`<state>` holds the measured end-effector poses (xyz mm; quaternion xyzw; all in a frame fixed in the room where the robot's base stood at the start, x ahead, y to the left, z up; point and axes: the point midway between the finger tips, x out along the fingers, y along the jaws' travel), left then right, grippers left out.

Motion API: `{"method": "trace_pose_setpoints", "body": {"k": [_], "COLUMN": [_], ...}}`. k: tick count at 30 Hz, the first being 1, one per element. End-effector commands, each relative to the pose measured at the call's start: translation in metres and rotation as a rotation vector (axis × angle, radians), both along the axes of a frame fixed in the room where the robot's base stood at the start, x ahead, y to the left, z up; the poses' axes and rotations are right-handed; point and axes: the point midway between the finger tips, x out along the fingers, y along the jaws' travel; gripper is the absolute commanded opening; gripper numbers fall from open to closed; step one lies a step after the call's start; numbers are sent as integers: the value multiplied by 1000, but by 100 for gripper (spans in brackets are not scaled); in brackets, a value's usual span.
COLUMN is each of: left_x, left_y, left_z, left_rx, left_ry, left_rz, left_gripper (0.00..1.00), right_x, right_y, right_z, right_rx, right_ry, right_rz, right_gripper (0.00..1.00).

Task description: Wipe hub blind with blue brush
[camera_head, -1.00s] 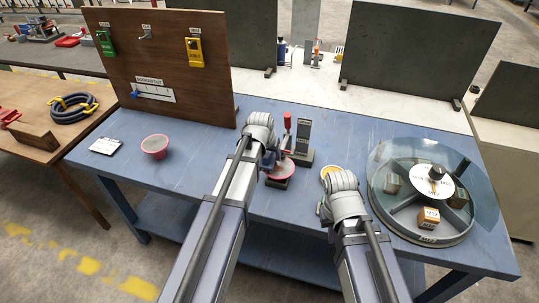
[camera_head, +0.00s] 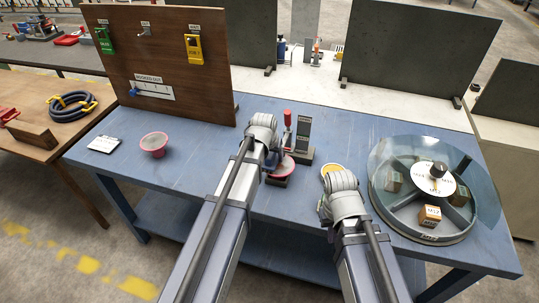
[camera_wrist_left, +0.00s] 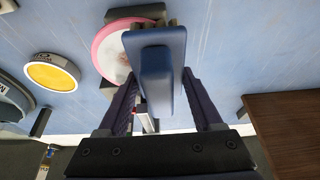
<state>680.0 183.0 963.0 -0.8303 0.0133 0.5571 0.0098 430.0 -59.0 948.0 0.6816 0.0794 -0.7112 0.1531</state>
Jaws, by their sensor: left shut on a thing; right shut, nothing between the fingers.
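A blue brush block (camera_wrist_left: 158,70) sits between the two dark fingers of my left gripper (camera_wrist_left: 160,105) in the left wrist view. The gripper is shut on it. Beyond the block is a pink-rimmed round spool (camera_wrist_left: 108,48) with a pale face, partly covered by the block; I cannot tell whether they touch. In the head view the spool (camera_head: 281,169) shows just beside my left wrist, on a dark base, and the left fingers are mostly hidden. The hub blind cannot be made out clearly. My right gripper (camera_head: 326,211) is shut and empty, low over the bench, its fingertips largely hidden by its wrist.
A red-handled clamp (camera_head: 287,119) and dark upright block (camera_head: 303,134) stand behind the spool. A clear-covered round carousel (camera_head: 428,237) fills the right. A pink bowl (camera_head: 153,145) stands left; the blue bench (camera_head: 205,165) between is clear.

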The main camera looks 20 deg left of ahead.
Motion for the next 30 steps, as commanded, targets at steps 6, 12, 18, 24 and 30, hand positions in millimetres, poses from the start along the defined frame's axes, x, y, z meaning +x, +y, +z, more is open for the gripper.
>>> {"method": "trace_pose_setpoints", "body": {"k": [6,12,18,24,30], "left_x": [-1,-2,-2,-4,-6], "left_y": [-21,-25,-31,-46,-60], "left_z": [2,2,1,-1,-2], "left_rx": [-3,-2,-2,-3,-2], "left_ry": [-4,-3,-3,-3,-3], "left_rz": [-4,-1,-3,-3,-2], "left_gripper": [22,22,22,22,22], "right_x": [0,0,0,0,0], "right_y": [0,0,0,0,0], "right_z": [1,1,1,-1,-2], "right_rx": [0,0,0,0,0], "right_ry": [0,0,0,0,0], "right_rz": [0,0,0,0,0], "right_gripper": [0,0,0,0,0]}}
